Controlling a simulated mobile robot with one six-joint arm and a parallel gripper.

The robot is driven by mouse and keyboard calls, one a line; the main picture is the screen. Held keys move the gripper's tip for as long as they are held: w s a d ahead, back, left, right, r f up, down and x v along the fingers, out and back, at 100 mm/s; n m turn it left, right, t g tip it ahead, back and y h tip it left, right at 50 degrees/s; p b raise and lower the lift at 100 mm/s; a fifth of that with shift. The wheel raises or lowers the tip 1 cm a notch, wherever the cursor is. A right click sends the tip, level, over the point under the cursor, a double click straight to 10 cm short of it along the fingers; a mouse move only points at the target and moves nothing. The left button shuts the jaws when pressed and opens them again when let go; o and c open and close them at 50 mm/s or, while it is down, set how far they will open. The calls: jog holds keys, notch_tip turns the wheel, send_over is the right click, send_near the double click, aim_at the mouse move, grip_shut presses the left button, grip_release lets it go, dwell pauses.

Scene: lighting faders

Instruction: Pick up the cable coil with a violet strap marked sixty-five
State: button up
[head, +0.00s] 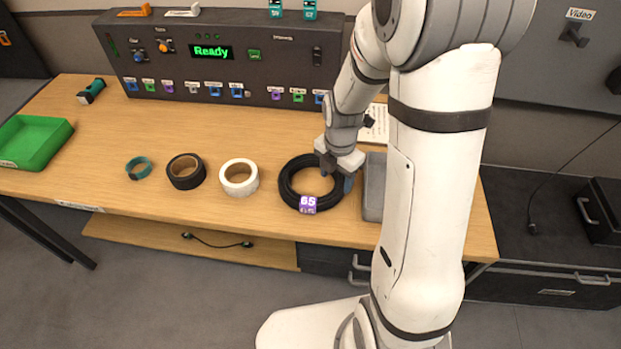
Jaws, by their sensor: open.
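The cable coil (288,194) is a black ring lying flat on the wooden table. A violet strap (308,204) marked 65 is on its front side. My gripper (337,183) is open and points down at the right side of the coil. Its fingers are at the coil's right rim, partly hidden by my wrist and arm. I cannot tell whether the fingers touch the coil or straddle its rim.
A white tape roll (229,184), a black tape roll (178,180) and a teal ring (139,177) lie to the left. A grey box (373,205) stands close right of the coil. A control panel (120,50) reading Ready lines the back. A green tray (50,148) is far left.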

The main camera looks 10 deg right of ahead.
aim_at(334, 194)
notch_tip(334, 194, down, 7)
jog(key=shift+s+a+r+p, duration=0.1)
jog(key=shift+p, duration=0.25)
grip_shut()
dwell(0.6)
